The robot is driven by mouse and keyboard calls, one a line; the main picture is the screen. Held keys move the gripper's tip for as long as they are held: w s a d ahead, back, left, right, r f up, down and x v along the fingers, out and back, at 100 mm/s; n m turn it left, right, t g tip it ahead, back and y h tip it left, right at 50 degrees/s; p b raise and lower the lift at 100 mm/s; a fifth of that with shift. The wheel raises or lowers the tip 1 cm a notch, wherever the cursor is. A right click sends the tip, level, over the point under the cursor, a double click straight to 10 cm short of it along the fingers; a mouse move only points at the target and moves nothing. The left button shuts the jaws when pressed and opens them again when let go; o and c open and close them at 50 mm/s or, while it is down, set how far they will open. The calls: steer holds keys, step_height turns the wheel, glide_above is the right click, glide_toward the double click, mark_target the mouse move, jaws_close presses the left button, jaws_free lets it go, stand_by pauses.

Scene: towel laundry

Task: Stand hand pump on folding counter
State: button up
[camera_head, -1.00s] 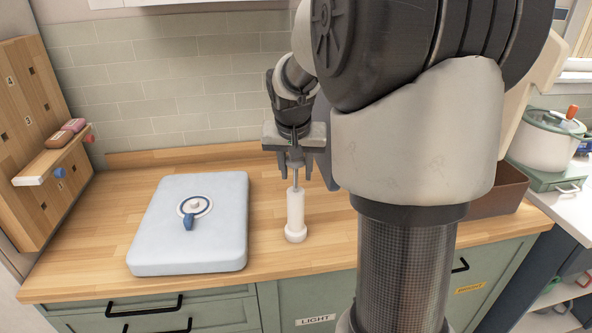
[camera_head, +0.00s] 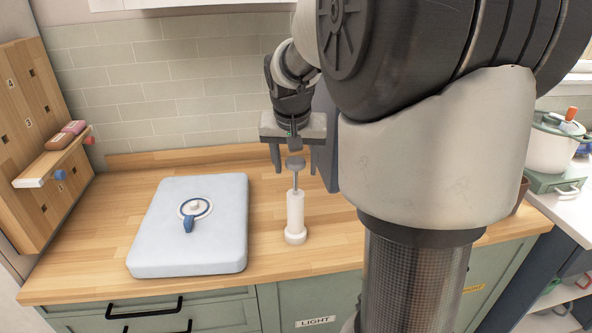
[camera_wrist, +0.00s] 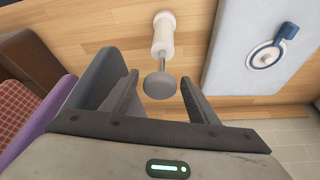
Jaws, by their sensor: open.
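The hand pump (camera_head: 296,211) stands upright on the wooden folding counter (camera_head: 110,240), with a white body, a wider white base and a grey rod topped by a round grey knob. In the wrist view the hand pump (camera_wrist: 163,40) points its grey knob toward me. My gripper (camera_head: 295,168) is open and empty, just above and behind the knob in the head view. In the wrist view my gripper's fingers (camera_wrist: 158,92) are spread on either side of the knob, apart from it.
A pale blue slab (camera_head: 150,232) with a blue-handled dial lies left of the pump. A wooden pegboard (camera_head: 30,130) with a small shelf stands at the far left. A white pot (camera_head: 545,145) is at the right. In the wrist view, a purple-edged bin (camera_wrist: 48,110) is left of my gripper.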

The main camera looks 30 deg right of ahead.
steer(key=v, duration=0.9)
steer(key=shift+p, duration=0.3)
stand_by(1.1)
